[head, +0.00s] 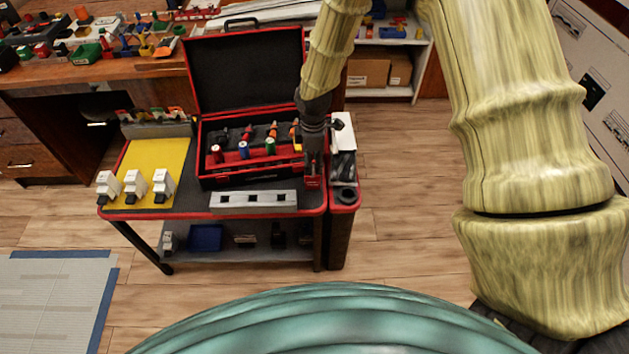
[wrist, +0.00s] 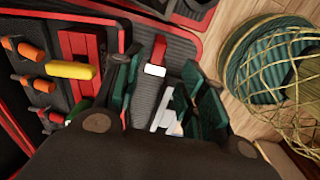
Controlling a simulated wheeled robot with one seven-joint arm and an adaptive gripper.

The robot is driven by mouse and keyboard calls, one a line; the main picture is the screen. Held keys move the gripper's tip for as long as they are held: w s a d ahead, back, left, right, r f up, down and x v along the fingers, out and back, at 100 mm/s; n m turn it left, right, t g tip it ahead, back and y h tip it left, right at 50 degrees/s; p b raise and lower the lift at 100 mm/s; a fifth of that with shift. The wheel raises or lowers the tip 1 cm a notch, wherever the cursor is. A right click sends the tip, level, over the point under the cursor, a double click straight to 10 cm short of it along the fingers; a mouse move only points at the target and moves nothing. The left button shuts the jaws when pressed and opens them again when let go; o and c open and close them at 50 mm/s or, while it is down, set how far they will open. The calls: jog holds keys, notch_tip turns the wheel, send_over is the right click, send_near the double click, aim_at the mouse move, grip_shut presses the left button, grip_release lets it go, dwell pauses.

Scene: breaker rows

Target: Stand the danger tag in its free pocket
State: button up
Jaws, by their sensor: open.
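A red tag with a white patch, which looks like the danger tag (wrist: 158,54), lies on the grey cart top in the wrist view. In the head view a small red piece (head: 312,183) shows right below my gripper (head: 313,168), at the cart's front right. My gripper's two dark green fingers (wrist: 162,88) are apart in the wrist view, with the tag just beyond the space between them; no grip on it shows. A grey rack (head: 158,130) with several coloured tags stands at the cart's back left. Which pocket is free is too small to tell.
An open toolbox (head: 243,75) with coloured handles stands just left of my gripper. A grey block with square openings (head: 253,208) lies in front of it. Several white breakers (head: 134,186) stand on a yellow mat (head: 160,160). A side bin (head: 343,195) adjoins the cart's right edge.

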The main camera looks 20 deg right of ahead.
aim_at(312, 177)
jog(key=shift+f, duration=1.7)
jog(key=shift+w+f+p, duration=0.15)
jog(key=shift+f+p, duration=0.05)
jog(key=shift+f, duration=1.1)
jog(key=shift+w+f+p, duration=0.15)
jog(key=shift+f+p, duration=0.05)
jog(key=shift+f, duration=1.05)
jog(key=shift+c, duration=0.2)
grip_shut()
